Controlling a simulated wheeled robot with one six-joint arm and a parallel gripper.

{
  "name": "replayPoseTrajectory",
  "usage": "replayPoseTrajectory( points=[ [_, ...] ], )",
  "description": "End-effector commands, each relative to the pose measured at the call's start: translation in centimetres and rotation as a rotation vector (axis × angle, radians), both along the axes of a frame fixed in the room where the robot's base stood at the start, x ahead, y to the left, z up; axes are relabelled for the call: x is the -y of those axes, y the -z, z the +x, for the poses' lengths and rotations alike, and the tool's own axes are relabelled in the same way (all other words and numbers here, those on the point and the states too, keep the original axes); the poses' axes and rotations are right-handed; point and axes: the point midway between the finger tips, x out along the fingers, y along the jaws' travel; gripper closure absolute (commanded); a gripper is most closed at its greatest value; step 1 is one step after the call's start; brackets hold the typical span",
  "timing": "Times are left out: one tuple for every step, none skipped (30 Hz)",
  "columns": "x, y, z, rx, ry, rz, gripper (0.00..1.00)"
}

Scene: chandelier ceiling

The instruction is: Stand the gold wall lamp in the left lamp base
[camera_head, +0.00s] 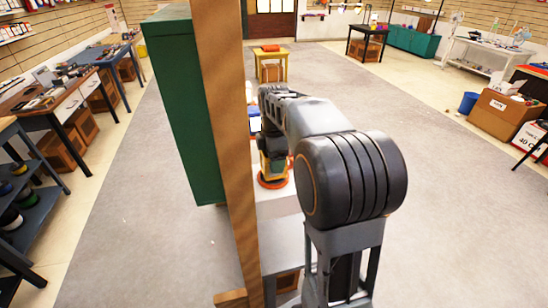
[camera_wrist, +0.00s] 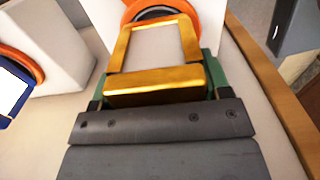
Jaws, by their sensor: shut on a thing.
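My gripper (camera_wrist: 156,82) is shut on the gold wall lamp (camera_wrist: 155,88), with a green pad at each side of it. The lamp's open gold frame reaches away from the jaws toward an orange ring (camera_wrist: 132,8) with a dark inside, on a white block. In the head view the gold lamp (camera_head: 265,163) hangs below my wrist, over an orange ring base (camera_head: 272,182). I cannot tell whether its end is inside the ring. A second white block (camera_wrist: 75,55) with an orange ring (camera_wrist: 38,62) is at left in the wrist view.
A blue framed thing (camera_wrist: 12,92) stands by the left ring. A wooden post (camera_head: 225,150) and a green cabinet (camera_head: 180,110) stand close at left and hide part of the work surface. A wooden edge (camera_wrist: 270,85) runs along the right in the wrist view. Open floor lies right.

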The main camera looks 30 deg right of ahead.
Motion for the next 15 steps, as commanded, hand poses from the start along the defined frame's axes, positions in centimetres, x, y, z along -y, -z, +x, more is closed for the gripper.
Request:
replayPoseTrajectory(
  points=[
    [0.00,0.11,0.01,0.001,0.000,0.000,0.61],
    [0.00,0.15,0.01,0.001,0.000,0.000,0.61],
    [0.00,0.21,0.01,0.001,0.000,0.000,0.61],
    [0.00,0.26,0.01,0.001,0.000,0.000,0.61],
    [0.00,0.30,0.01,0.001,0.000,0.000,0.61],
    [0.00,0.36,0.01,0.001,0.000,0.000,0.61],
    [0.00,0.41,0.01,0.000,0.000,0.000,0.61],
    [0.00,0.45,0.01,0.001,0.000,0.000,0.61],
    [0.00,0.51,0.01,0.000,0.000,0.000,0.61],
    [0.00,0.46,0.01,0.001,0.000,0.000,0.28],
    [0.00,0.44,0.01,0.001,0.000,0.000,0.25],
    [0.00,0.44,0.01,0.001,0.000,0.000,0.21],
    [0.00,0.44,0.01,0.001,0.000,0.000,0.19],
    [0.00,0.44,0.01,0.001,0.000,0.000,0.16],
    [0.00,0.44,0.01,0.001,0.000,0.000,0.12]
  ],
)
